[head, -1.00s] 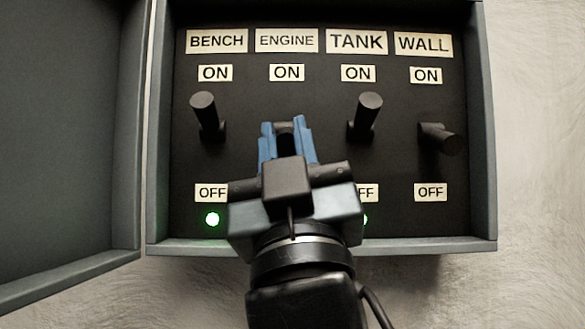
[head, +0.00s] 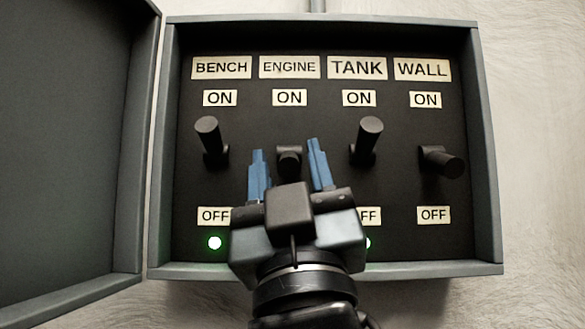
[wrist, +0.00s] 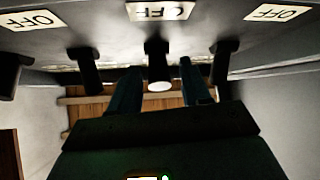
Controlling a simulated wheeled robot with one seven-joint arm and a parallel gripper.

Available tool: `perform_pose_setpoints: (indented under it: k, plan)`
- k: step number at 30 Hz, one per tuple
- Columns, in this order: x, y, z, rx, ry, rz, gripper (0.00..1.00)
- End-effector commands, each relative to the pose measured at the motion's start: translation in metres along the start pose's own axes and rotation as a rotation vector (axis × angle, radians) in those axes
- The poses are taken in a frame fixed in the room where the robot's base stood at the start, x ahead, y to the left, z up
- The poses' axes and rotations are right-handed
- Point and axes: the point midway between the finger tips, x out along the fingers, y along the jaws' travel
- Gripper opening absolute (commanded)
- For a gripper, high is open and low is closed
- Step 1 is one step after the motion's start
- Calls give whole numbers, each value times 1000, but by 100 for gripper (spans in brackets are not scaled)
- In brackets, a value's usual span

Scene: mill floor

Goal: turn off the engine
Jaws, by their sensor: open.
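The engine lever (head: 289,158) is a short dark handle under the ENGINE label (head: 289,66) in the head view. It looks foreshortened, and my gripper covers the area below it. My gripper (head: 286,147) is open, with one blue finger on each side of the lever and a gap on both sides. In the wrist view a lever with a pale end (wrist: 158,80) shows between the fingers. The engine's OFF label and any lamp below it are hidden behind my gripper in the head view.
The bench lever (head: 210,140) and tank lever (head: 367,140) point up, with green lamps lit below. The wall lever (head: 443,162) tilts down to the right, with no lit lamp visible. The box's raised rim (head: 490,150) surrounds the panel. Its door (head: 70,150) stands open at left.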

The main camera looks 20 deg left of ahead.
Motion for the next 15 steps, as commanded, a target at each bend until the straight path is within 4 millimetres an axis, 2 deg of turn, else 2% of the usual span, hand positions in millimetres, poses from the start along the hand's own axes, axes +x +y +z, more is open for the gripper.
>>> perform_pose_setpoints:
  k: [5, 15]
  plan:
    - [-12, -1, 1, 2, -1, -1, 47]
    - [-66, -1, 2, 2, -1, -1, 47]
